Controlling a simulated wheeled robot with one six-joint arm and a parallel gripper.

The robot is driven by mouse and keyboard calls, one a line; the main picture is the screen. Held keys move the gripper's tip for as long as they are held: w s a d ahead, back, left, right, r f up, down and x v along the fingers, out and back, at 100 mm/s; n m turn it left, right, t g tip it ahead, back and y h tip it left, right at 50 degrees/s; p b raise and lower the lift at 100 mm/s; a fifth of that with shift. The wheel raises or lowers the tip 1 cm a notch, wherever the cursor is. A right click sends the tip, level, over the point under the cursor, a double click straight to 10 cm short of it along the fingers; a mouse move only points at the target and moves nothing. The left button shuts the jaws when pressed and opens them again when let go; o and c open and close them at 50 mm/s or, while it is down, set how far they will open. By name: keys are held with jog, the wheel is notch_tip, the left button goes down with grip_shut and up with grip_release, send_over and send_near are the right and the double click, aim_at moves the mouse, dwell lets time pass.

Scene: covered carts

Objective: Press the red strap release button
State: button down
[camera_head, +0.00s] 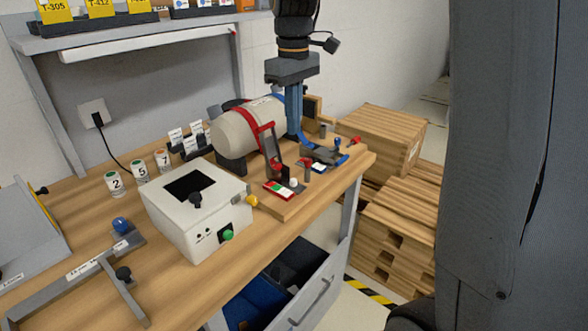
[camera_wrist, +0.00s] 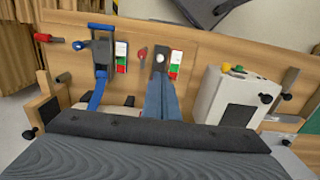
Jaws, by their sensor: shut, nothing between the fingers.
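A pale cylinder (camera_head: 236,131) lies on the bench under a red strap (camera_head: 232,116) and a blue strap. The red strap's upright buckle frame (camera_head: 268,140) stands in front of it. Red-ended parts show in front: one between the two buckles (camera_head: 307,164), also in the wrist view (camera_wrist: 142,52), and one near the bench's right end (camera_head: 355,140). I cannot tell which is the release button. A white knob (camera_head: 293,182) stands by the red-white-green card (camera_head: 279,190). My gripper (camera_head: 295,143) points down, shut and empty, just behind the buckles. Its blue fingers (camera_wrist: 161,80) hide part of the red-strap fitting in the wrist view.
The blue buckle (camera_head: 325,155) is close to my fingers on the right. A white box (camera_head: 195,210) with a green button (camera_head: 227,235) and yellow knob stands left. Wooden crates (camera_head: 378,136) stand beyond the bench's right end. A shelf (camera_head: 140,30) overhangs the back left.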

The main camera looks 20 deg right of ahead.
aim_at(294, 181)
notch_tip(294, 181, down, 14)
jog(key=p, duration=0.3)
jog(key=shift+r, duration=0.15)
jog(key=shift+s+f, duration=0.25)
jog(key=shift+f, duration=0.85)
jog(key=shift+r, duration=0.45)
notch_tip(294, 181, up, 14)
jog(key=shift+w+r+p, duration=0.15)
jog(key=shift+w+p, duration=0.15)
jog(key=shift+p, duration=0.05)
